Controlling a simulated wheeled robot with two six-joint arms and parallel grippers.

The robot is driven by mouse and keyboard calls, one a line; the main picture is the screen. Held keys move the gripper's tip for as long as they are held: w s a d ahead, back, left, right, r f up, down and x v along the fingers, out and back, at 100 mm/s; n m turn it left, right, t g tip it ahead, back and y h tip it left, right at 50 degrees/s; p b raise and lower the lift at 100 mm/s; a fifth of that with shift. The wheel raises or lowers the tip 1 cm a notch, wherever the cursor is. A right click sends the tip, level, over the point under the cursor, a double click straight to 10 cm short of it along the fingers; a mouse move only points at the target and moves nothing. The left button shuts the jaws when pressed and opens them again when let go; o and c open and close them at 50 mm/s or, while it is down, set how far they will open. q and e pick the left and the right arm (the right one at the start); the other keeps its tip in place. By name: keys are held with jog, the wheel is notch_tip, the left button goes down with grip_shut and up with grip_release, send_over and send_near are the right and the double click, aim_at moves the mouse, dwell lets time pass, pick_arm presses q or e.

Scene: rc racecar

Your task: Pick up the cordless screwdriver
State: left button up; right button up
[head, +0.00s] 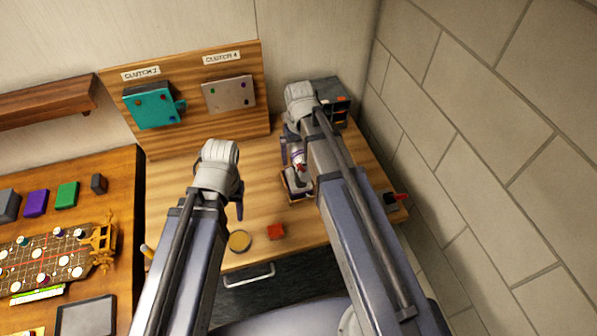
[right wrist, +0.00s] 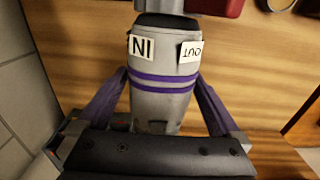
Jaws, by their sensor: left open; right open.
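The cordless screwdriver (right wrist: 160,108) is grey with purple bands and carries white "IN" and "OUT" labels. It lies between the two spread fingers of my right gripper (right wrist: 162,82), which is open around it. Whether the fingers touch it is not clear. In the head view the screwdriver (head: 298,157) shows partly beside my right arm, above a small dark-edged stand (head: 298,186) on the wooden worktop. My right arm hides part of it. My left gripper (head: 238,203) is open and empty above the worktop, to the left of the screwdriver.
A yellow round item (head: 239,241) and a red block (head: 276,231) lie near the worktop's front edge. A dark bin (head: 325,88) stands at the back right. A red-handled item (head: 397,197) is near the right edge, close to the block wall (head: 470,150).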

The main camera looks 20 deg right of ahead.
jog(key=shift+f, duration=0.2)
dwell(0.3)
grip_shut()
dwell(0.7)
